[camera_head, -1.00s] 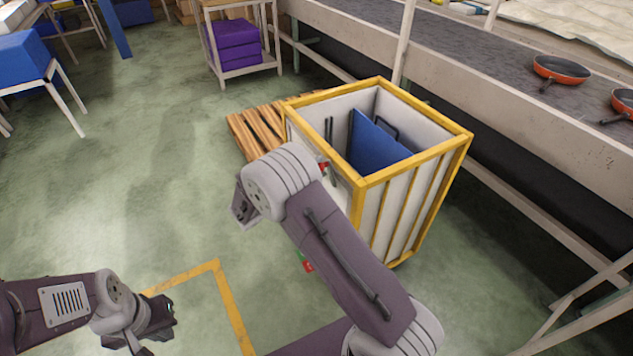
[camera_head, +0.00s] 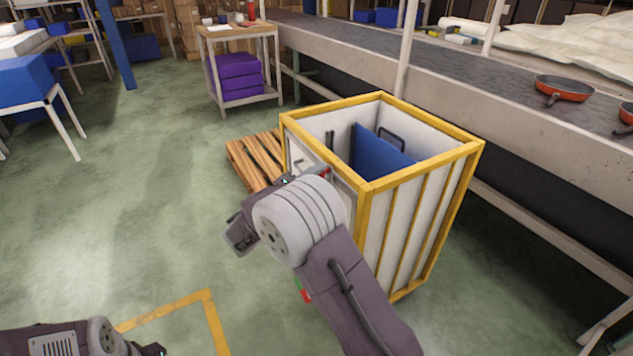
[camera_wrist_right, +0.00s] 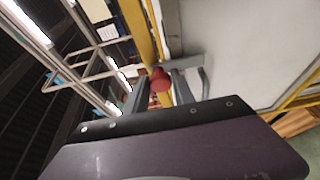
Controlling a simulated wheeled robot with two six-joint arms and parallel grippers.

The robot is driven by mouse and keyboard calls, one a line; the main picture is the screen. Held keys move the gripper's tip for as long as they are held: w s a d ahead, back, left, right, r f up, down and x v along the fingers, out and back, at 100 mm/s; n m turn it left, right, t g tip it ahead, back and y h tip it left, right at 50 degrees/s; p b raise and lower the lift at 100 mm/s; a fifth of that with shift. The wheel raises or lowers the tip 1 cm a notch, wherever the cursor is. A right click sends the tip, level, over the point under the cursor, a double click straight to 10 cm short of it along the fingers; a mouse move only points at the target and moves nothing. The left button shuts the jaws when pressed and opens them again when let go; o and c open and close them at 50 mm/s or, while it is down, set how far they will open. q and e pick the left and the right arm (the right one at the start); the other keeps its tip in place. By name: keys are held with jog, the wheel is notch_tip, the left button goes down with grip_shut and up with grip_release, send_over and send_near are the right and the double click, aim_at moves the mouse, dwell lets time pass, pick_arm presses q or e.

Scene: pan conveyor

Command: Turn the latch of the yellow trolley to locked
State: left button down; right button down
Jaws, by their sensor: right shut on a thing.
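The yellow trolley (camera_head: 420,167) is a yellow-framed box with white walls, right of centre in the head view. My right gripper (camera_wrist_right: 160,92) is at its left side, with the wrist in front of that wall. In the right wrist view its two fingers are closed about a red knob (camera_wrist_right: 160,77), which I take for the latch handle, beside the yellow frame and a grey bracket. A bit of red (camera_head: 324,171) also shows past my wrist in the head view. The latch's angle is hidden. My left gripper (camera_head: 152,350) is mostly cut off at the bottom edge.
A blue panel (camera_head: 378,151) stands inside the trolley. A wooden pallet (camera_head: 255,160) lies behind it to the left. The conveyor (camera_head: 480,75) with orange pans (camera_head: 563,88) runs along the right. A small table (camera_head: 238,32) with purple bins stands behind.

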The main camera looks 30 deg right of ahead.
dwell(0.3)
jog(key=c, duration=1.1)
grip_release()
jog(key=shift+a, duration=0.1)
jog(key=p+v, duration=0.1)
jog(key=v, duration=0.8)
jog(key=shift+p, duration=0.35)
